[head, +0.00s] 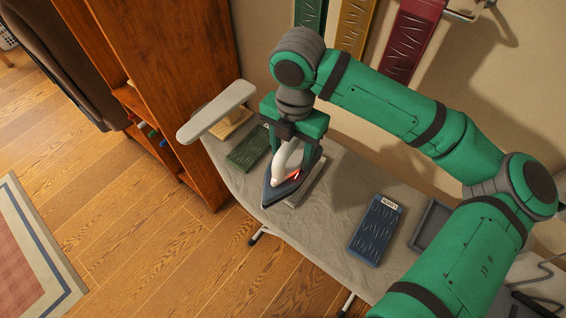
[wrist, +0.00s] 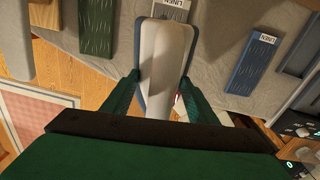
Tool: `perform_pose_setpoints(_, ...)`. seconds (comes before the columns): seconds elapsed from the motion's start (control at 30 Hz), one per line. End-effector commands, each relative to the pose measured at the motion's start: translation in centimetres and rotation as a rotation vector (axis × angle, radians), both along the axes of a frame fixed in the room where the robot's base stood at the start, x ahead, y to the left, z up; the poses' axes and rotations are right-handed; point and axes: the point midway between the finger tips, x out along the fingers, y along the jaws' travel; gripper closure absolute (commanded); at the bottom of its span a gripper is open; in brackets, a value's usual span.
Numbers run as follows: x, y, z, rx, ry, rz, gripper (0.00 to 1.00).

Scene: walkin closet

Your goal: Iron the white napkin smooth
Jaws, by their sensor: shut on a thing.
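My gripper (head: 293,150) is shut on the handle of an iron (head: 284,183) with a pale body and dark blue base. A small red light glows on its side. In the wrist view the iron (wrist: 162,50) lies between the two green fingers of my gripper (wrist: 161,80). A whitish folded cloth (head: 312,186), likely the white napkin, shows at the iron's right edge, mostly hidden under it. Its labelled end (wrist: 172,4) shows past the iron in the wrist view. I cannot tell whether the iron's base touches the cloth, nor how creased the cloth is.
The grey ironing board (head: 335,200) also bears a creased green cloth (head: 248,147), a creased blue cloth (head: 375,230) labelled LINEN and a grey tray (head: 430,224). A small sleeve board (head: 216,110) stands at the left end. A wooden wardrobe (head: 165,80) stands close left.

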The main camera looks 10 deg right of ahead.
Motion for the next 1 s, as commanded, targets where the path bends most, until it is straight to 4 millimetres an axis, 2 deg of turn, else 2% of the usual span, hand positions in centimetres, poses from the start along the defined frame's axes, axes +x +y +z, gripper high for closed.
perform_pose_setpoints(0.1,1.4,-1.7,-1.2,-0.008,-0.003,-0.036,1.0)
perform_pose_setpoints(0.27,2.3,-2.8,-2.1,-0.016,-0.008,-0.057,1.0)
perform_pose_setpoints(0.47,2.4,-2.9,-3.2,-0.015,-0.008,-0.057,1.0)
perform_pose_setpoints(1.0,2.4,-2.9,-7.6,-0.016,-0.008,-0.057,1.0)
